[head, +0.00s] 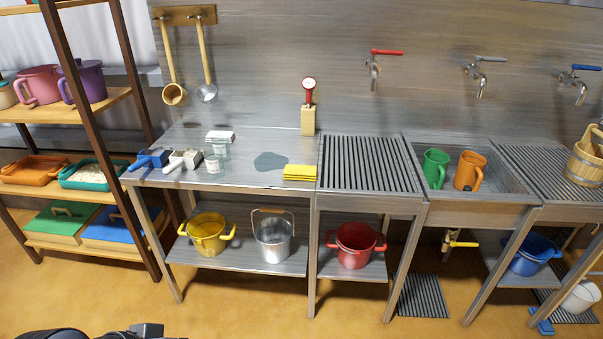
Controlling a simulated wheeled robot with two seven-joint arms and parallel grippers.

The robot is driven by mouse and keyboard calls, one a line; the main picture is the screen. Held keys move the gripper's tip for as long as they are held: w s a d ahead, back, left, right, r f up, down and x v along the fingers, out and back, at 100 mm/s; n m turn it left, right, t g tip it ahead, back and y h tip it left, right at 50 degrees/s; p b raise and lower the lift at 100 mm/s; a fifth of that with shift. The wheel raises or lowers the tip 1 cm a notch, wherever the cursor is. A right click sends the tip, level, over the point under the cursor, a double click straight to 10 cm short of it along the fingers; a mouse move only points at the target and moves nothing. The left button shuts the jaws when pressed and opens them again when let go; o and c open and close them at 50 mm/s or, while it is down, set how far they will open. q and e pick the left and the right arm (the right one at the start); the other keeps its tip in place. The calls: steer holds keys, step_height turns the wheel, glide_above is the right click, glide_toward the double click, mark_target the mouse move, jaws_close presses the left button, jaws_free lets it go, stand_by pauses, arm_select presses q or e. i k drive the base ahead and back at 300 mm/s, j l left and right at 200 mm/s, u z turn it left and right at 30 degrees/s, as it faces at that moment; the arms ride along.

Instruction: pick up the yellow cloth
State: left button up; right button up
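The yellow cloth (300,172) lies folded in a small flat stack on the steel worktop (250,142), at its front edge near the right end. It is just left of the slatted drain board (366,163). A dark grey-blue puddle or patch (270,161) is on the worktop to the left of the cloth. Nothing covers the cloth. Neither gripper can be made out. Only dark parts of mine show at the bottom left edge, far from the cloth.
Clear cups (214,163) and scoops or brushes (183,160) stand left on the worktop. A wooden block with a red-topped gauge (308,113) stands behind the cloth. The sink (510,182) holds green (435,168) and orange (468,170) jugs. Buckets stand on the lower shelf (240,258).

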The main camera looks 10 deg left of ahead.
mark_target(291, 172)
steer(key=i+j+z, duration=0.1)
steer(key=z, duration=0.3)
steer(key=j+z, duration=0.1)
steer(key=z, duration=0.3)
steer(key=i+j+z, duration=0.1)
steer(key=z, duration=0.3)
steer(key=j+z, duration=0.7)
steer(key=j, duration=0.7)
steer(key=j+z, duration=0.35)
steer(key=j, duration=1)
steer(key=k+j, duration=0.1)
steer(key=j, duration=0.2)
